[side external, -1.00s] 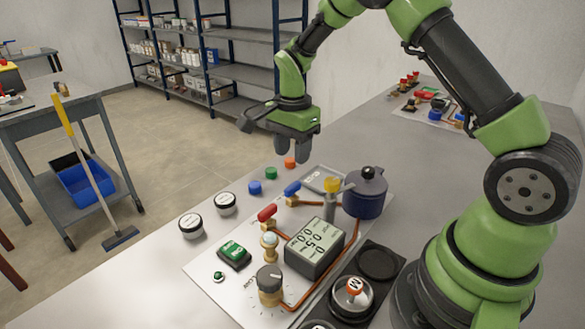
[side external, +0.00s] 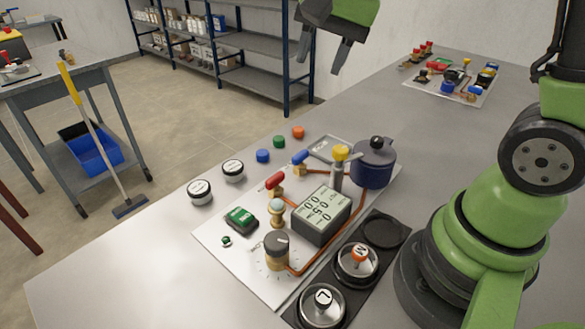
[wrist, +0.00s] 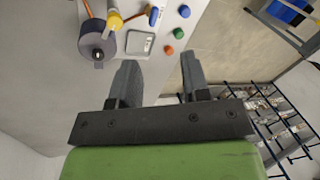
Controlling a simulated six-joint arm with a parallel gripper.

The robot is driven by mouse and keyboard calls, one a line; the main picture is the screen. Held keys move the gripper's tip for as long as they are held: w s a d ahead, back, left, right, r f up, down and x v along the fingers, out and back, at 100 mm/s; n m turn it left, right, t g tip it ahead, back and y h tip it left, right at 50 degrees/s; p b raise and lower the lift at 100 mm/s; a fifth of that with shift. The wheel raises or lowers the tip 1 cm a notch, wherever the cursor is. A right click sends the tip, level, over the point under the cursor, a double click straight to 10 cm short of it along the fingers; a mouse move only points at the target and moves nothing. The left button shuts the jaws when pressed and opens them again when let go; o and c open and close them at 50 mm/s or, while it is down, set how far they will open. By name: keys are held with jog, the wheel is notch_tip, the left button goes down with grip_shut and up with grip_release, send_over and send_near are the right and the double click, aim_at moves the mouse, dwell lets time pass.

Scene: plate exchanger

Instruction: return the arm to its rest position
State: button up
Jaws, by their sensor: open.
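My gripper (side external: 323,55) is at the top of the side external view, raised well above the table and away from the panel. Its two grey fingers are spread with nothing between them. In the wrist view my gripper (wrist: 160,80) is also open and empty. The white panel (side external: 215,243) lies on the grey table (side external: 130,265) below. Most of my arm's upper links are out of the side external frame.
The panel carries a digital display (side external: 320,213), a dark blue pot (side external: 373,163), a knob (side external: 277,245) and red and blue valves. Two lidded weights stand at the front. A second panel (side external: 455,82) lies farther back. Shelving (side external: 240,60) stands behind. Air around the gripper is clear.

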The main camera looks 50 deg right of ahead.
jog(key=s+a+r+n+t, duration=0.2)
jog(key=s+n, duration=0.2)
jog(key=s, duration=0.3)
jog(key=s+a+r+n+t+y, duration=0.1)
jog(key=s+a+r+n+t, duration=0.1)
jog(key=s+n, duration=0.2)
jog(key=s, duration=0.3)
jog(key=shift+s, duration=0.15)
dwell(1.0)
